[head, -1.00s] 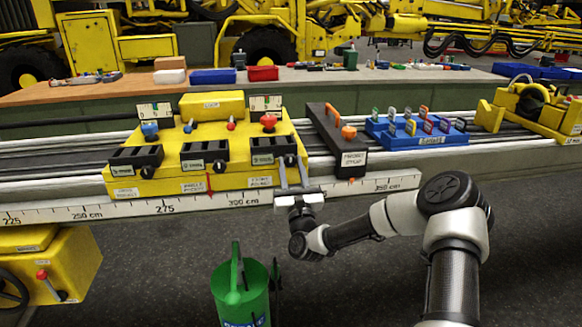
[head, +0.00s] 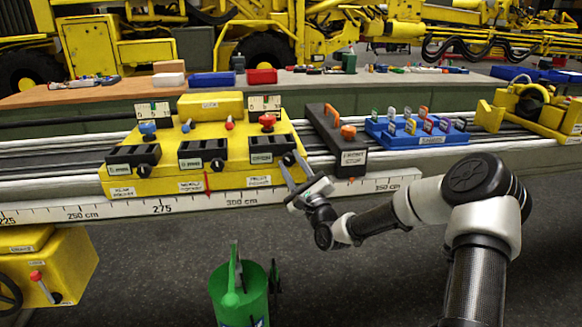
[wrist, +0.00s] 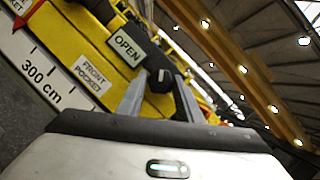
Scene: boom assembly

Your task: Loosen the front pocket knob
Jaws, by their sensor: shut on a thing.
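The front pocket knob (wrist: 160,80) is small, round and black, at the front right of the yellow carriage (head: 225,182). My gripper (wrist: 158,92) is shut on it, one grey finger on each side in the wrist view. In the head view my gripper (head: 293,168) reaches the knob from the lower right, its body tilted. The knob is largely hidden there by the fingers. A "FRONT POCKET" label (wrist: 92,77) sits below the knob. An "OPEN" label (wrist: 127,48) is on the black block beside it.
Two similar black knobs (head: 217,165) and (head: 144,170) stand to the left on the carriage. A black bracket with an orange knob (head: 348,132) stands close to the right. A blue tray (head: 440,139) lies farther right. A green can (head: 238,295) stands below on the floor.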

